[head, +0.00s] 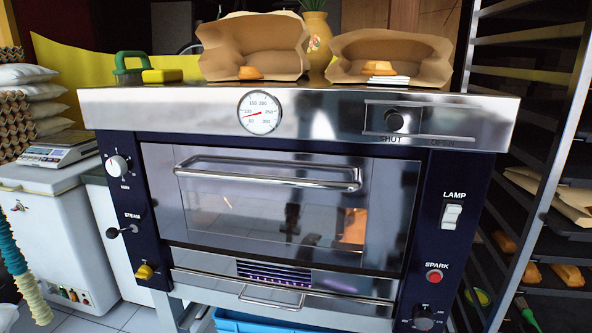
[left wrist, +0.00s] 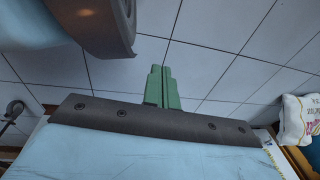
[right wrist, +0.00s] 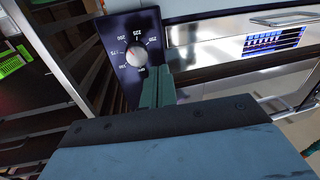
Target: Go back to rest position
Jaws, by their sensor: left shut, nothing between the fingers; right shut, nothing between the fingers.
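In the left wrist view my left gripper (left wrist: 162,72) has its green fingers together, with nothing between them, over the tiled floor. In the right wrist view my right gripper (right wrist: 158,82) also has its fingers together and empty. Its tips appear close to a black panel with a numbered dial (right wrist: 136,55); whether they touch it I cannot tell. Neither gripper shows in the head view. The oven (head: 290,215) stands straight ahead with its glass door closed, and something orange-brown shows in the glass.
Two open paper bags (head: 253,50) with small baked pieces stand on the oven top. A tray rack (head: 545,200) is close on the right. A white chest with a scale (head: 45,155) is at left. A blue crate (head: 255,322) lies under the oven.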

